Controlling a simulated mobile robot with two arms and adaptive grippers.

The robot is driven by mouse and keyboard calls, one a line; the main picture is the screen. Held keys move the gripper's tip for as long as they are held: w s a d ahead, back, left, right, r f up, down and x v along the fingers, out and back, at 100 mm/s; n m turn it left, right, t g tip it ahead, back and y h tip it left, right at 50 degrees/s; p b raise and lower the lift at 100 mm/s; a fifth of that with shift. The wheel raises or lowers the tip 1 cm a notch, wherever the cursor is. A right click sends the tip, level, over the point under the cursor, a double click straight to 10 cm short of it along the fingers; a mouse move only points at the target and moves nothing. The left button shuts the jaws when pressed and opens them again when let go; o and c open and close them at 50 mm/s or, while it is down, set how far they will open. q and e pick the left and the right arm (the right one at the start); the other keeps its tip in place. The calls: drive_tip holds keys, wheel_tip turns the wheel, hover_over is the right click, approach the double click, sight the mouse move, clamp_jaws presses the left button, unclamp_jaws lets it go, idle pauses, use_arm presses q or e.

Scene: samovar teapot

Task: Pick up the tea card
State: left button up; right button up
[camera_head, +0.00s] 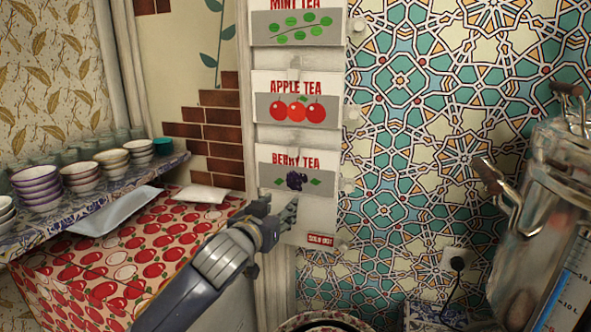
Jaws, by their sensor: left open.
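Several tea cards hang in a column on the white wall rack. The mint tea card (300,22) is at the top, the apple tea card (297,99) below it, and the berry tea card (297,171) lower. Under the berry card is a pale slot with a red "sold out" label (321,239). My left gripper (277,213) reaches in from the lower left, open, in front of the rack's lower left part just below the berry card. It appears empty; I cannot tell whether it touches the rack. My right gripper is not in view.
Stacked bowls (81,178) stand on a shelf (110,201) at left, above a red apple-patterned surface (95,262) bearing a white packet (202,194). A large metal samovar (545,210) stands at right. A wall socket (455,261) is low on the tiled wall.

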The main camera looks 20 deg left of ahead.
use_arm(q)
drive_tip(key=t, duration=0.2)
approach(292, 149)
drive_tip(key=w+p, duration=0.1)
drive_tip(key=w, duration=0.3)
drive_tip(key=shift+r+p, duration=0.1)
drive_tip(key=shift+p, duration=0.3)
drive_tip(key=w+p, duration=0.1)
drive_tip(key=w, duration=0.1)
drive_tip(key=w+p, duration=0.1)
drive_tip(key=w, duration=0.1)
drive_tip(key=shift+w+d, duration=0.2)
drive_tip(key=shift+w, duration=0.4)
clamp_jaws()
